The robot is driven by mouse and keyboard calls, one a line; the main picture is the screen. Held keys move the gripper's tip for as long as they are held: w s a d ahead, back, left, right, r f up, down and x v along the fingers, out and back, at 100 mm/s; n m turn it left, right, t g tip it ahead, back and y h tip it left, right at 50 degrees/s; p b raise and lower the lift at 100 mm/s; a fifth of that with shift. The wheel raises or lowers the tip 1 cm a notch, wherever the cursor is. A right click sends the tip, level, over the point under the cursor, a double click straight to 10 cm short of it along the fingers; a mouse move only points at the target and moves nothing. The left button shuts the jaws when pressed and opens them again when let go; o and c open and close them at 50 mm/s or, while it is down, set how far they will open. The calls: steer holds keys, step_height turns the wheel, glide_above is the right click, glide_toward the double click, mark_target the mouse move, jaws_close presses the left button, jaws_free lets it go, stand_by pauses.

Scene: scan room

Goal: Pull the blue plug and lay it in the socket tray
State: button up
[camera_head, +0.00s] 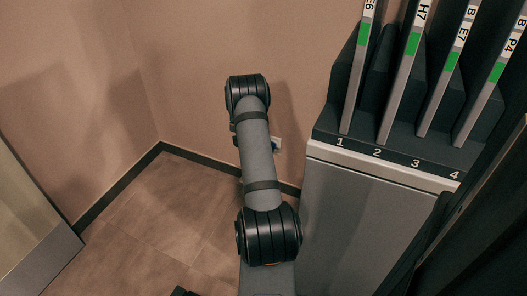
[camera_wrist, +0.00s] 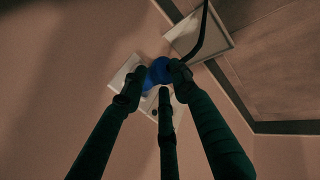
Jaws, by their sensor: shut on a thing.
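In the wrist view, the blue plug (camera_wrist: 158,73) sits between the dark fingers of my gripper (camera_wrist: 157,83), which are shut on it. It is in front of a white socket plate (camera_wrist: 122,76) on the wall; I cannot tell whether it is still seated or clear of the plate. A pale, square-rimmed tray (camera_wrist: 226,45), apparently the socket tray, is just beyond at upper right. A black cable (camera_wrist: 205,40) crosses it. In the head view my arm hides the gripper and the plug. A small pale piece (camera_head: 276,144) shows at the wall beside my arm.
A grey cabinet (camera_head: 350,225) stands right of my arm, its rack (camera_head: 325,125) holding several upright labelled panels at numbered slots. A dark skirting (camera_head: 120,185) runs along the wall. The tiled floor (camera_head: 165,220) at left is clear. A pale-framed panel (camera_head: 60,255) stands at far left.

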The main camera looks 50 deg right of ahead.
steer(key=c, duration=0.5)
steer(key=shift+a+b, duration=0.2)
steer(key=shift+b, duration=0.15)
steer(key=shift+a+b, duration=0.35)
steer(key=shift+b, duration=0.1)
steer(key=shift+s+a+b, duration=0.3)
steer(key=shift+a+b, duration=0.65)
steer(key=shift+b, duration=0.25)
steer(key=shift+s+a+b, duration=0.2)
steer(key=shift+a+b, duration=0.7)
steer(key=shift+b, duration=0.05)
